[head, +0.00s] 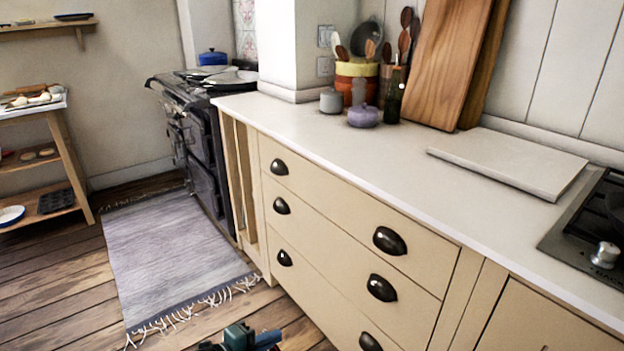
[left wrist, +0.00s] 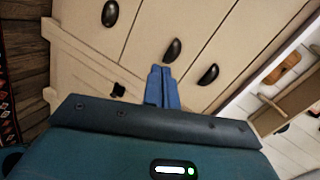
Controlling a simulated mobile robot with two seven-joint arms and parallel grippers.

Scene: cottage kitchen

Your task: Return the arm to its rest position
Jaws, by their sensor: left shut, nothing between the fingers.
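My left gripper (head: 268,339) shows at the bottom edge of the head view, low in front of the cream drawer unit (head: 330,245). Only its teal body and blue fingers show there; most of the arm is out of frame. In the left wrist view its blue fingers (left wrist: 161,84) are together, with nothing between them. They point toward cream drawer fronts with dark cup handles (left wrist: 173,50). I cannot tell the exact gap to the drawers. My right gripper is in neither view.
A pale countertop (head: 330,145) runs above the drawers, with a white board (head: 510,160) and a dark hob (head: 590,235) at right. A dark range cooker (head: 200,140) stands beyond. A fringed rug (head: 170,255) lies on the open wooden floor at left, near a shelf stand (head: 68,165).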

